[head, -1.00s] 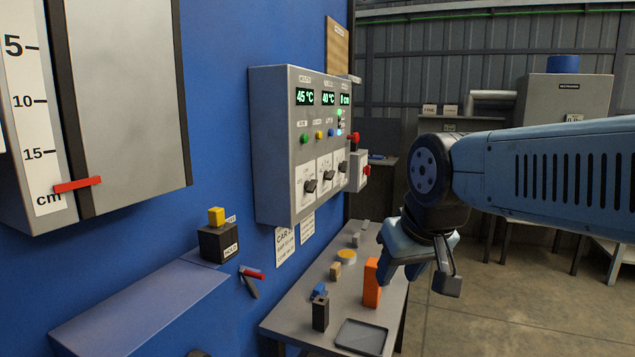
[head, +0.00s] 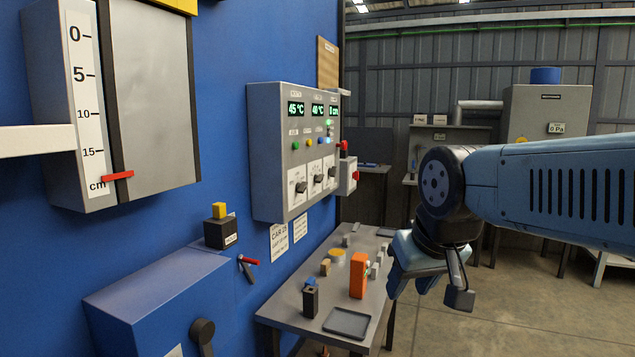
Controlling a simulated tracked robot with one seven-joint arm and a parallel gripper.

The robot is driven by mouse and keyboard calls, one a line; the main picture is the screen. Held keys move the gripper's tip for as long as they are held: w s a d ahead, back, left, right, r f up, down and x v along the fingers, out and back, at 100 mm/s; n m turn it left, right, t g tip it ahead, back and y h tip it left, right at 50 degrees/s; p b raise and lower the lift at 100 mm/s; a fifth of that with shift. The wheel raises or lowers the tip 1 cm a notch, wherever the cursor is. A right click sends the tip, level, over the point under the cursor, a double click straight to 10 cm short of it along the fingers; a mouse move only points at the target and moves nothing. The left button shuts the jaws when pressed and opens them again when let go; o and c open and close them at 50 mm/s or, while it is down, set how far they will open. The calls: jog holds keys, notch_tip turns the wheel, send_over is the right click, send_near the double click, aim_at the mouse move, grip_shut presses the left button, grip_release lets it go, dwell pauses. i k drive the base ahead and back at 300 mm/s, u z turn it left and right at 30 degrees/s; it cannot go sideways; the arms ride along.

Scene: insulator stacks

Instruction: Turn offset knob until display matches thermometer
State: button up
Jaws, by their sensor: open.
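A grey control panel (head: 268,150) hangs on the blue wall. No thermometer can be made out; the white scale (head: 87,105) at left is marked in cm. My gripper (head: 430,290) is open and empty, right of the panel and apart from it, beyond the table's right edge.
A grey table (head: 285,305) below the panel holds an orange block (head: 358,275), a black block (head: 310,301), a dark tray (head: 347,322) and small pieces. A blue box (head: 150,300) with a dark handle juts out at front left. Open floor lies at right.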

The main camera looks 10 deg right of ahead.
aim_at(319, 179)
jog(key=z, duration=0.1)
jog(key=i, duration=0.9)
jog(key=u, duration=0.1)
